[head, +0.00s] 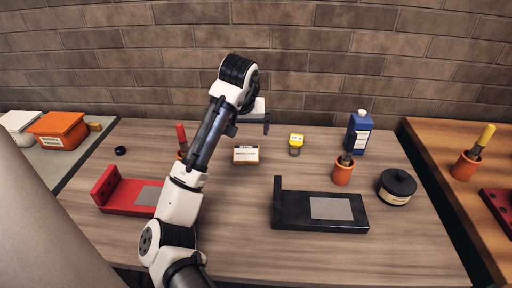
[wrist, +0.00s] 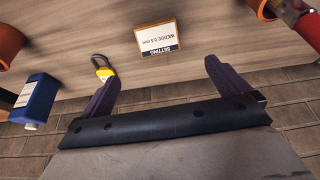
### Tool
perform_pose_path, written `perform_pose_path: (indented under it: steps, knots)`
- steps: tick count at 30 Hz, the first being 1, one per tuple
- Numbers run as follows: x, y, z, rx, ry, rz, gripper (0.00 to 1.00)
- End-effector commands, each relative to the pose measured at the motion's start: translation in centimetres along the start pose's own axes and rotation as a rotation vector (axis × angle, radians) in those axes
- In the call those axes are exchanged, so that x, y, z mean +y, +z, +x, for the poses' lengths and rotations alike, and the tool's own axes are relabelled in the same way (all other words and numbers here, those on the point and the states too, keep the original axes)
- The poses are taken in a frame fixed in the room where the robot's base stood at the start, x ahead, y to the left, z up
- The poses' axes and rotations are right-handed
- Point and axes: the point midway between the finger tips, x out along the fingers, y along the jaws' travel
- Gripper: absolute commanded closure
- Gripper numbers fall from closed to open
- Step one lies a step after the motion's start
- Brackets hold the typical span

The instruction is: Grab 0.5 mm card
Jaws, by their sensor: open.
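The 0.5 mm card (head: 246,155) is a small white card with a dark printed band and a brown edge. It stands on the wooden bench, a little left of the middle. In the wrist view the card (wrist: 157,38) shows upside down, and its label appears to read "SETTING WEDGE 0.5 mm". My gripper (head: 267,127) is above the bench, up and slightly right of the card. In the wrist view my gripper (wrist: 159,68) has its two dark fingers wide apart with nothing between them. The card lies beyond the fingertips, apart from them.
A black block (head: 320,211) and a red block (head: 130,195) lie nearer. A blue bottle (head: 359,133) and brick wall are behind.

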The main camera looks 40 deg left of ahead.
Motion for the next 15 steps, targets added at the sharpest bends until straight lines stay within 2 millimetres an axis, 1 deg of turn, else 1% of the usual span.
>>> perform_pose_path:
  steps: [2,4,9,12,15]
  knots:
    - [-0.1,0.0,0.5,-0.003,-0.001,-0.001,0.0]
    - [-0.1,0.0,1.5,-0.005,-0.001,-0.002,0.0]
    - [-0.1,0.0,4.9,-0.005,-0.001,-0.001,0.0]
    - [0.0,0.0,6.7,-0.003,-0.001,-0.001,0.0]
    - [0.0,0.0,7.9,-0.001,0.0,-0.001,0.0]
